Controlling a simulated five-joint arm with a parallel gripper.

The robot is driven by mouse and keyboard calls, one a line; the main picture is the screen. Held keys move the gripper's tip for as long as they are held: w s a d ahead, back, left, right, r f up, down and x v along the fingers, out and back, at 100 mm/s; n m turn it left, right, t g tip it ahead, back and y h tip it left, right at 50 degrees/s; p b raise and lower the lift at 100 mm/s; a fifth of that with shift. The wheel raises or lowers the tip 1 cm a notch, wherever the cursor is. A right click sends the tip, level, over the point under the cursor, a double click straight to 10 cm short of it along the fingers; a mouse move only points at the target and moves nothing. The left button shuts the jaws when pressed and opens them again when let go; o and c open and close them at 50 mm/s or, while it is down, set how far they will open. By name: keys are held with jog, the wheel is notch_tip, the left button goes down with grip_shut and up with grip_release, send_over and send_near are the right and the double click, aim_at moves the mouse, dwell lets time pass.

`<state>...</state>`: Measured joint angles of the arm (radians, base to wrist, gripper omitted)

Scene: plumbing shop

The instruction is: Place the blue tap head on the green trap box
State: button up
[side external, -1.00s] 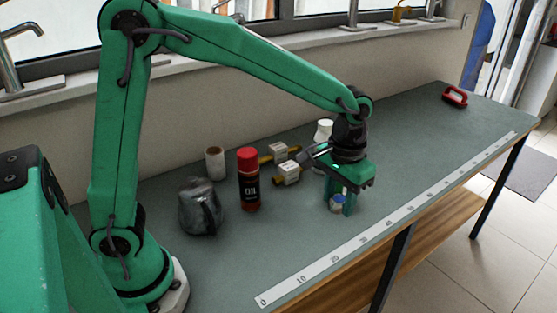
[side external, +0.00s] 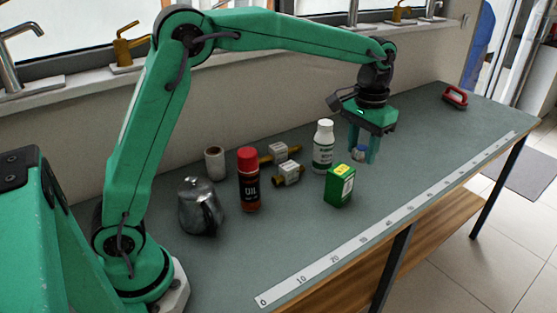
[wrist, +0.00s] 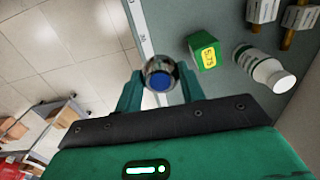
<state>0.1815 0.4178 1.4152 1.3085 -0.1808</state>
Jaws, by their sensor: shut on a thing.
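The blue tap head (side external: 359,153) is a small silver piece with a blue cap, held between the fingertips of my gripper (side external: 365,152). It also shows in the wrist view (wrist: 159,81), with my gripper (wrist: 160,84) shut on it. The green trap box (side external: 339,186) stands on the bench with a yellow label on its top, to the left of and nearer than my gripper in the side view. In the wrist view the box (wrist: 205,50) is to the right of the tap head and apart from it.
A white bottle (side external: 323,146) stands close behind the box. Brass valves with white tags (side external: 286,173), a red-capped oil can (side external: 248,180), a grey pot-like object (side external: 200,207) and a white roll (side external: 214,163) stand left. A ruler strip (side external: 350,255) runs along the front edge. A red-handled object (side external: 455,96) lies far right.

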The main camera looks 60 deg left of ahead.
send_over(342, 170)
notch_tip(342, 170, down, 7)
jog(key=shift+a, duration=0.1)
jog(key=shift+f, duration=2)
jog(key=shift+f, duration=0.2)
jog(key=o, duration=1)
jog(key=shift+r, duration=0.15)
jog(key=shift+r, duration=6.05)
jog(key=shift+r, duration=0.1)
